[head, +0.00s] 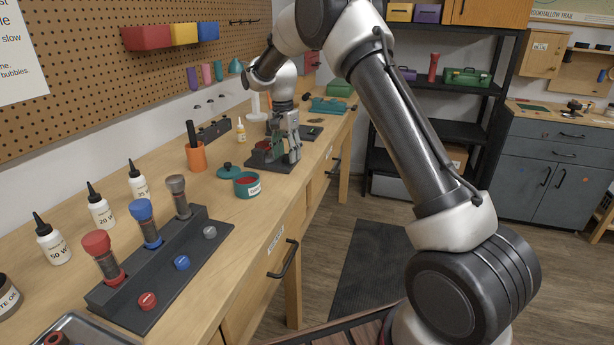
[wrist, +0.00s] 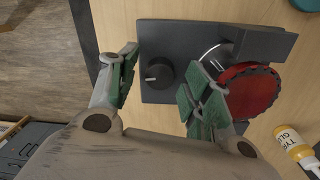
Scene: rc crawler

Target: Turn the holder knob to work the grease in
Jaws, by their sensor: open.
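The holder is a dark grey base (wrist: 200,30) on the wooden bench, also seen in the head view (head: 262,162). It carries a black round knob (wrist: 160,74) with a pale pointer mark and a red toothed wheel (wrist: 250,92) beside it. My gripper (wrist: 166,78) is open over the holder, also seen in the head view (head: 286,150). In the wrist view, its green-padded fingers lie on either side of the knob, with gaps. The right finger overlaps the wheel's edge in the picture; I cannot tell contact. The fingers partly hide the holder in the head view.
An open teal tub (head: 246,190) with red contents stands in front of the holder, its lid (head: 229,171) nearby. An orange cup (head: 197,156) and small yellow-labelled bottle (head: 240,132) stand behind. A damper rack (head: 170,262) and white bottles (head: 101,211) occupy the near bench.

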